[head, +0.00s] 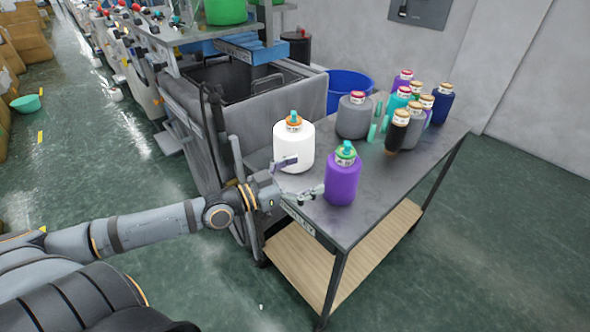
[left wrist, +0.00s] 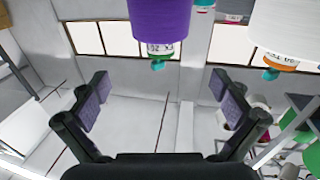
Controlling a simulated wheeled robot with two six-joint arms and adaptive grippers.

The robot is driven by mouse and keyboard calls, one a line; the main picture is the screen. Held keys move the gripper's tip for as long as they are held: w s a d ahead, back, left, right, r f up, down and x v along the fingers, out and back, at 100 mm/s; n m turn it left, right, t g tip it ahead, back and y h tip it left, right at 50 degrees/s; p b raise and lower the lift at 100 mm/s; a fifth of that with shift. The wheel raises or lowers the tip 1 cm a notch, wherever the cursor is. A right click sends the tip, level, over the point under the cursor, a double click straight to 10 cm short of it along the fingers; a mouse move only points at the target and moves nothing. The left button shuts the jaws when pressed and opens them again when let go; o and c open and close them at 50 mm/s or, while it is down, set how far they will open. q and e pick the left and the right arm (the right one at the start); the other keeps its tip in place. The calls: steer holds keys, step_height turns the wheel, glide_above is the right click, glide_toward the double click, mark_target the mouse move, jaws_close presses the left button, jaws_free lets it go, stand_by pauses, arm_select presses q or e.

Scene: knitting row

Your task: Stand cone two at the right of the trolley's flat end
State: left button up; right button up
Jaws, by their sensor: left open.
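A purple cone (head: 342,180) with a green top stands upright at the right of the trolley's near end. A white cone (head: 294,146) with an orange-and-teal top stands upright to its left and farther back. I cannot tell which is cone two. The trolley (head: 375,205) has a dark grey top. My left gripper (head: 306,177) is open and empty at the near edge, facing the gap between these cones. In the left wrist view the picture is upside down; the purple cone (left wrist: 160,20) and white cone (left wrist: 285,35) lie beyond its spread fingers. My right gripper is out of view.
A grey cone (head: 353,117), a black cone (head: 397,132) and several others crowd the trolley's far end, near small teal pieces. A machine with a grey bin (head: 268,105) borders the left side. A blue tub (head: 349,88) stands behind. The trolley top's right middle is bare.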

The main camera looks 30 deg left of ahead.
arm_select(q)
steer(key=p+v, duration=0.3)
stand_by(0.4)
steer(key=shift+w+a, duration=0.1)
